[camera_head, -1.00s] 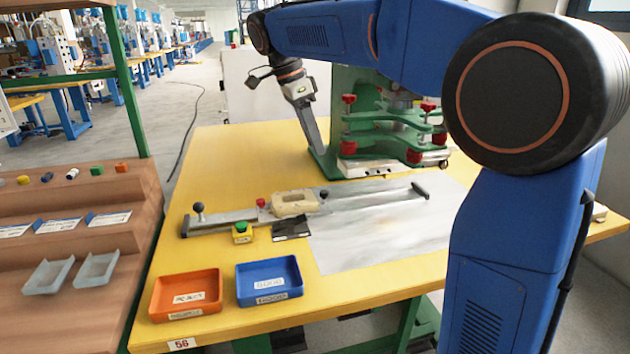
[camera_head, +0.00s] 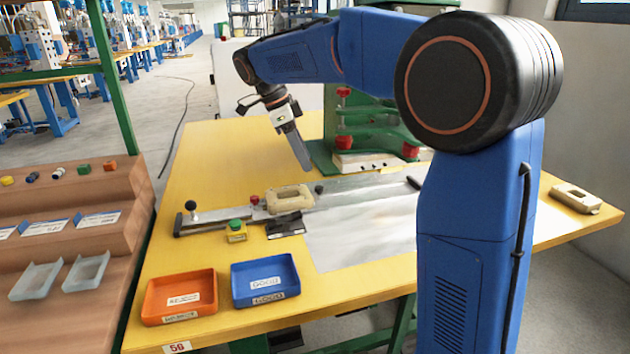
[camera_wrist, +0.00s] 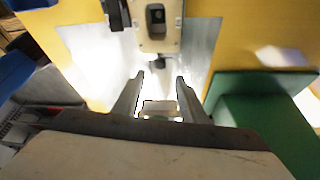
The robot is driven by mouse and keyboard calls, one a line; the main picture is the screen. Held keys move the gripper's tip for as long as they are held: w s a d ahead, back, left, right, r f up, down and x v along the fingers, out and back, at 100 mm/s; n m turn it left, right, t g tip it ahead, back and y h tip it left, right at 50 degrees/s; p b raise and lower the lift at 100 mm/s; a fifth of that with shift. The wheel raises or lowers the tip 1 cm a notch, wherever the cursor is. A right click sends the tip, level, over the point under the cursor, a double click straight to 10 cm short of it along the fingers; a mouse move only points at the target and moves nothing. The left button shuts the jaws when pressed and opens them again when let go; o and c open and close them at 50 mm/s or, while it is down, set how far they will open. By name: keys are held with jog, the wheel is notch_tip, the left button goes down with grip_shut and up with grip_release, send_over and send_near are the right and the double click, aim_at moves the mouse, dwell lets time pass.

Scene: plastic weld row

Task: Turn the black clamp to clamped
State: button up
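The fixture rail (camera_head: 232,217) runs across the yellow table with a beige part (camera_head: 289,198) seated on it. A small black knob-like piece (camera_head: 319,189), which may be the black clamp, stands just right of the part; what looks like the same piece (camera_wrist: 160,62) shows ahead of my fingertips in the wrist view. Another black knob (camera_head: 191,206) stands at the rail's left end, and a red knob (camera_head: 254,200) is left of the part. My gripper (camera_head: 307,169) points down above and behind the rail. In the wrist view its fingers (camera_wrist: 157,84) are apart, with nothing gripped.
A green press (camera_head: 325,158) stands behind the rail. Another beige part (camera_head: 577,198) is at the far right.

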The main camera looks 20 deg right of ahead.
aim_at(319, 187)
jog(key=x, duration=0.8)
jog(key=shift+f, duration=0.2)
grip_shut()
